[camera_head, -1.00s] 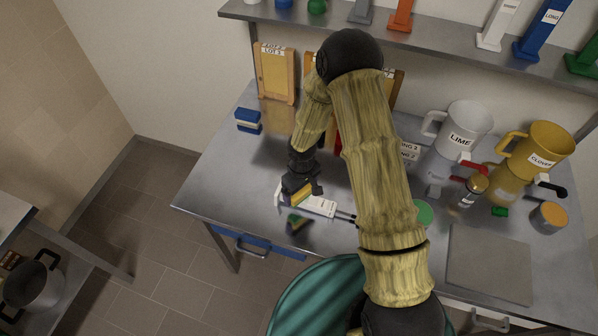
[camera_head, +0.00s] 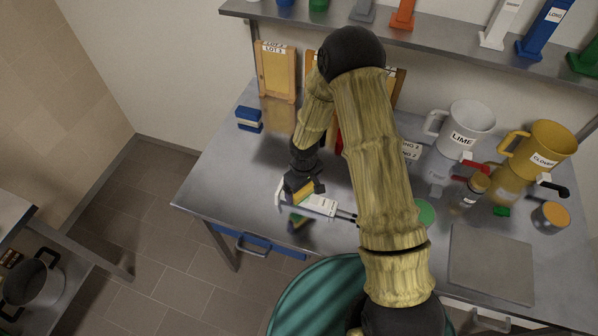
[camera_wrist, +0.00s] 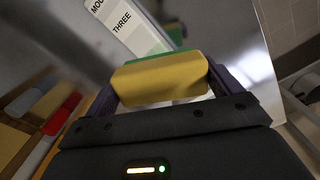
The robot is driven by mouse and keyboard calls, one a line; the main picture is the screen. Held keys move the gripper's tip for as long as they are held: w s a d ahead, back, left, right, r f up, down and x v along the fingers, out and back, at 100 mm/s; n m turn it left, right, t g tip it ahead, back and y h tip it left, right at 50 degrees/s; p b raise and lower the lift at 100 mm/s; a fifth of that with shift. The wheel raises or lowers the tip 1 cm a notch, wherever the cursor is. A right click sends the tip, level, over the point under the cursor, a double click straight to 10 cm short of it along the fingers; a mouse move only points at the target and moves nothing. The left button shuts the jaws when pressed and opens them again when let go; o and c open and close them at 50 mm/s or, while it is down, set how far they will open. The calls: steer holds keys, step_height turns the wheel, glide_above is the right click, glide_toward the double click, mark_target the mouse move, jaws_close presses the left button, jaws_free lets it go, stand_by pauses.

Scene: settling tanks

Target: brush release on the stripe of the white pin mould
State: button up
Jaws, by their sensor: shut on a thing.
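My gripper (camera_head: 304,190) is shut on a yellow and green block like a sponge (camera_wrist: 160,78), at the near left part of the steel bench. In the wrist view the yellow face is towards me and a green edge shows beyond it. A flat white piece (camera_head: 322,206) lies on the bench just under and right of the gripper. Its label (camera_wrist: 122,18) reads "MOU…" and "THREE" in the wrist view. The block hides part of it, and I cannot tell whether they touch. A white upright stand (camera_head: 499,24) is on the shelf. No release brush can be made out.
A blue and cream block (camera_head: 249,119) lies at the bench's left. Mugs marked LIME (camera_head: 471,128) and CLOVER (camera_head: 541,150), small jars and a grey mat (camera_head: 490,262) are at the right. Wooden frames (camera_head: 276,72) stand behind. A teal round bin (camera_head: 318,300) is in front.

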steer(key=shift+w+a, duration=0.1)
steer(key=shift+a, duration=0.25)
step_height(320, 180, up, 8)
steer(key=p, duration=0.5)
steer(key=shift+f+b, duration=0.2)
steer(key=shift+b, duration=0.25)
stand_by(0.3)
steer(key=shift+s+r, duration=0.15)
steer(key=shift+s, duration=0.05)
steer(key=shift+w+d, duration=0.1)
steer(key=shift+w, duration=0.05)
